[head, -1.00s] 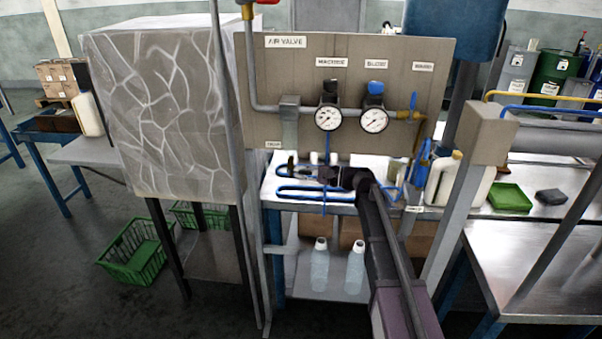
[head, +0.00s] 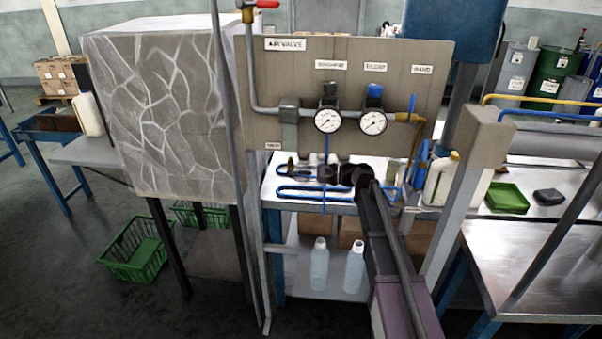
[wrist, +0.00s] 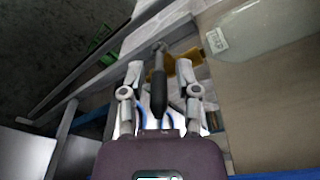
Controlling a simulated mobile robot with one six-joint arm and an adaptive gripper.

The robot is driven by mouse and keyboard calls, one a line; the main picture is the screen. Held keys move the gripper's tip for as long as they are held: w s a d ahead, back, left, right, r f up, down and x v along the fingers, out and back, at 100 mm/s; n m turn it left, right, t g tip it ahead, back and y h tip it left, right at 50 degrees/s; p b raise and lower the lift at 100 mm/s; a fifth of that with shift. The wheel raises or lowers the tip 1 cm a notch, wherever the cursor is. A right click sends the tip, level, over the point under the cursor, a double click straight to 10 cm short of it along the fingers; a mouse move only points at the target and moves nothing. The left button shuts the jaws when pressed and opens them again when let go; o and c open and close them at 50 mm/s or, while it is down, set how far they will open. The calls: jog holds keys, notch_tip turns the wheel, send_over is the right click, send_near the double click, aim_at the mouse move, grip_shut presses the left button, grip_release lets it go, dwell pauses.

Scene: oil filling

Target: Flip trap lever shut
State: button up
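In the wrist view the trap lever (wrist: 158,85) is a dark grip on a thin grey stem, joined to a brass fitting (wrist: 185,65) behind it. The white label (wrist: 216,40) is on the panel beside it. My gripper (wrist: 158,70) is open, with one finger on each side of the lever's grip. Gaps show between the grip and both fingers. In the head view my gripper (head: 297,171) reaches left over the bench, below the panel's lower left label (head: 273,146). The lever is too small and dark to make out there.
The panel (head: 350,60) with two gauges stands behind my gripper. Blue tubing (head: 315,196) runs along the bench below it. A vertical grey pipe and a large grey tank (head: 165,115) stand to the left. A white jug (head: 437,185) stands right of my arm.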

jog(key=shift+f+y+b, duration=0.35)
jog(key=shift+y+b, duration=0.15)
jog(key=shift+b, duration=0.6)
jog(key=s+d, duration=0.1)
jog(key=d, duration=0.7)
jog(key=s+d+f+n+h+p, duration=0.1)
jog(key=s+d+f+n+h, duration=0.1)
jog(key=s, duration=0.4)
jog(key=s+d+f+n+g+h+p, duration=0.1)
jog(key=s+d+f+n+h, duration=0.1)
jog(key=s+d+f+h, duration=0.2)
jog(key=s+d+f+n+g+h+p, duration=0.1)
jog(key=s+d+f+n+h, duration=0.1)
jog(key=s+d+f+h, duration=0.2)
jog(key=shift+s+f+n+h+p, duration=0.3)
jog(key=shift+s+f+h, duration=1.65)
jog(key=shift+s, duration=0.95)
jog(key=shift+r, duration=0.1)
